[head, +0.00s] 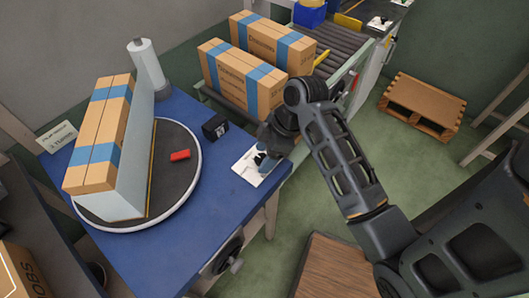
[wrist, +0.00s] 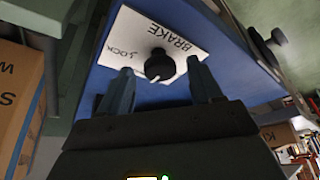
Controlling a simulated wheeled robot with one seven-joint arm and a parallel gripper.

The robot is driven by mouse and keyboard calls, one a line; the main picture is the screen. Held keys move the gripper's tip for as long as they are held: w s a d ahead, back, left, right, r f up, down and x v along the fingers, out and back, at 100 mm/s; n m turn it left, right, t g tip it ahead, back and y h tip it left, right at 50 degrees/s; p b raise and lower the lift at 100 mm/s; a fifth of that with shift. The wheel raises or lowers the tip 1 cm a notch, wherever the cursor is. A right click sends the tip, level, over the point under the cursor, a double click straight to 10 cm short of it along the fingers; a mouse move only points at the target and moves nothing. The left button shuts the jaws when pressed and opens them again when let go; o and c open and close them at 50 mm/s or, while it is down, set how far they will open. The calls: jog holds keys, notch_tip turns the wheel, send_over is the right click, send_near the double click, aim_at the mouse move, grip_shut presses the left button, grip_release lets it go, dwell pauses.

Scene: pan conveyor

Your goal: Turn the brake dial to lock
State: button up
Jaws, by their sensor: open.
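The brake dial (wrist: 159,65) is a black round knob with a white pointer mark on a white plate (wrist: 133,40) lettered BRAKE and LOCK. In the wrist view the pointer is toward the lower side of the knob, not at the word LOCK, which is to its left. My gripper (wrist: 160,90) is open, its two fingers apart on either side of the knob in that view; I cannot tell whether they touch it. In the head view the plate (head: 246,172) lies on the blue table's right part and my gripper (head: 268,160) is over it, partly hiding the dial.
The blue table (head: 190,240) carries a round turntable (head: 185,195) with tall cartons (head: 100,140) against an upright panel and a red block (head: 180,155). A small black box (head: 215,126) stands near the plate. A conveyor (head: 330,40) with cartons (head: 242,80) is behind.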

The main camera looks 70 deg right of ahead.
jog(key=shift+f, duration=0.15)
jog(key=shift+c, duration=0.4)
jog(key=c, duration=1)
jog(key=shift+o, duration=0.2)
jog(key=shift+a, duration=0.1)
jog(key=shift+p, duration=0.35)
jog(key=shift+a+r+m+h+p, duration=0.1)
jog(key=shift+r+m+h+p, duration=0.1)
jog(key=shift+m+p, duration=0.3)
jog(key=shift+r+m+h+p, duration=0.1)
jog(key=shift+m+h+p, duration=0.1)
jog(key=shift+m+p, duration=0.25)
jog(key=m+h+p, duration=0.1)
jog(key=m, duration=0.1)
jog(key=shift+a+f+m+t+p, duration=0.1)
jog(key=shift+m+t+p, duration=0.2)
jog(key=shift+m, duration=0.05)
jog(key=m+h, duration=0.1)
jog(key=m, duration=0.2)
jog(key=shift+a+f+m, duration=0.1)
jog(key=shift+m, duration=0.2)
jog(key=shift+w+a+m+h, duration=0.15)
jog(key=shift+m+h, duration=0.65)
jog(key=shift+m, duration=1)
